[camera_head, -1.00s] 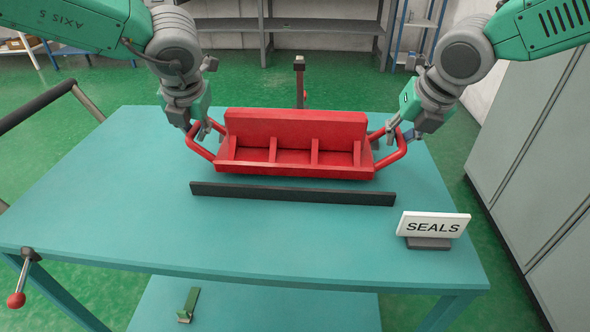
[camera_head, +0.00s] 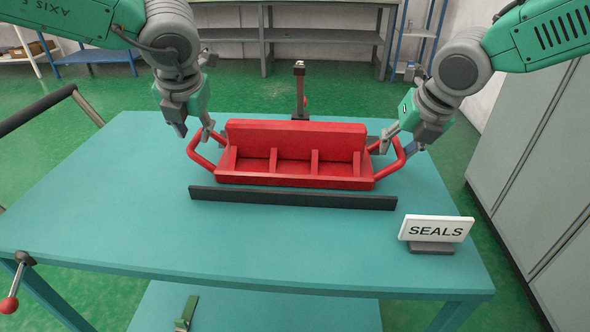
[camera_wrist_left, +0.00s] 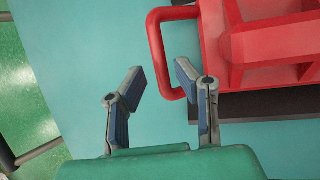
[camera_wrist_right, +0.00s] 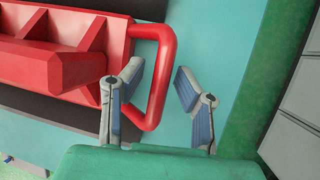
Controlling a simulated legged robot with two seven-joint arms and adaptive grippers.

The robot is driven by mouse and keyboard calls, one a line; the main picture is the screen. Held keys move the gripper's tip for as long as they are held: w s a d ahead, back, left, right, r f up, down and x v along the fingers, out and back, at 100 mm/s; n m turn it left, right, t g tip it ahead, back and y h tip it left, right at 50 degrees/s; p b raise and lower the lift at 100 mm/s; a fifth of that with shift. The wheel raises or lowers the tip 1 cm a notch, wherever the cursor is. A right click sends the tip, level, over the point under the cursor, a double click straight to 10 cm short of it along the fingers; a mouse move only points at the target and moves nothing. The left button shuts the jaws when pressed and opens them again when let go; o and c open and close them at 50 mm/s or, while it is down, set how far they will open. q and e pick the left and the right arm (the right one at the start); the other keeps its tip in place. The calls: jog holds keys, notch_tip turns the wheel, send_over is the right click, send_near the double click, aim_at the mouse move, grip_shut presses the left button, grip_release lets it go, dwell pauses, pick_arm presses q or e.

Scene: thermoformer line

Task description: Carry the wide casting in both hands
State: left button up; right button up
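The wide red casting (camera_head: 296,150) lies on the teal table, just behind a dark strip. It has a bent bar handle at each end. My left gripper (camera_head: 196,132) is open and empty over the left handle (camera_head: 203,160). In the left wrist view my left fingers (camera_wrist_left: 158,75) are spread and apart from the handle (camera_wrist_left: 156,50). My right gripper (camera_head: 398,146) is open at the right handle (camera_head: 401,160). In the right wrist view the handle bar (camera_wrist_right: 164,80) runs between my spread right fingers (camera_wrist_right: 158,75); contact cannot be told.
The dark strip (camera_head: 290,198) lies in front of the casting. A SEALS sign (camera_head: 436,230) stands at the table's right front. Grey cabinets (camera_head: 530,160) stand at the right.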

pick_arm(q)
jog(key=v, duration=0.8)
pick_arm(e)
jog(key=v, duration=1.1)
jog(key=shift+s+r, duration=0.15)
jog(key=shift+r, duration=0.2)
pick_arm(q)
jog(key=shift+r, duration=0.1)
pick_arm(e)
jog(key=shift+d, duration=0.1)
